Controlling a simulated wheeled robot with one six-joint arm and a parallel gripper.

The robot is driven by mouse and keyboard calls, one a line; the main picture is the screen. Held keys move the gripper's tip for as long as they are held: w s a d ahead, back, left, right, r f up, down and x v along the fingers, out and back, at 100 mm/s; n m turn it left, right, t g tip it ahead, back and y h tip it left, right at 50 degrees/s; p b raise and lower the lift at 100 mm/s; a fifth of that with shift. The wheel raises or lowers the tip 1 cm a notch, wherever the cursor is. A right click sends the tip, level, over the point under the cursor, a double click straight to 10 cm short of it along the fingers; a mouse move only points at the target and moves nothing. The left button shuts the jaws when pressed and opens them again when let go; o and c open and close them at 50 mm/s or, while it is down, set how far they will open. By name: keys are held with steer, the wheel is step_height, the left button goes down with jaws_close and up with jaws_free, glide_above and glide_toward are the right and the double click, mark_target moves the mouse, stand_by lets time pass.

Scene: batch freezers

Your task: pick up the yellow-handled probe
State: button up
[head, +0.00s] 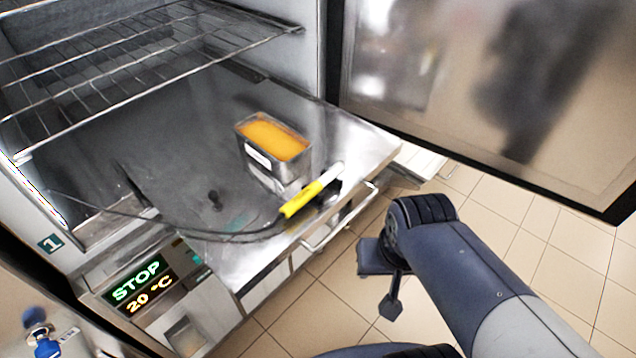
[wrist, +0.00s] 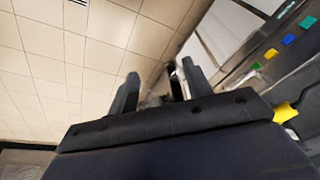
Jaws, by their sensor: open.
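The yellow-handled probe (head: 303,198) lies near the front edge of the steel shelf, with a white part at its upper right end and a dark cable trailing left from its yellow end. It lies just in front of a small metal tub (head: 256,165) with orange contents. My gripper (head: 384,281) hangs over the tiled floor, to the right of and below the probe in the head view, apart from it. In the wrist view my gripper (wrist: 158,82) has its two fingers spread, with nothing between them.
A bar handle (head: 340,222) runs along the shelf's front. A wire rack (head: 130,75) is above the shelf inside the cabinet. The open door (head: 480,150) stands at the right. A display (head: 140,285) reads STOP, 20 °C. Tiled floor before the cabinet is clear.

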steer(key=w+a+r+m+p, duration=0.1)
steer(key=w+a+r+m, duration=0.35)
steer(key=w+r, duration=0.4)
steer(key=m+g+y, duration=0.1)
steer(key=m, duration=0.3)
glide_toward(306, 192)
steer(key=shift+w+a+f+p, duration=0.15)
steer(key=shift+w+f+p, duration=0.1)
steer(key=shift+f, duration=1.25)
steer(key=shift+w+a+f+p, duration=0.15)
steer(key=shift+w+f+p, duration=0.1)
steer(key=shift+f, duration=1.25)
steer(key=shift+w+a+f+p, duration=0.15)
steer(key=shift+w+f+p, duration=0.1)
steer(key=shift+f, duration=1.25)
steer(key=shift+s, duration=0.1)
steer(key=shift+c, duration=0.5)
jaws_close()
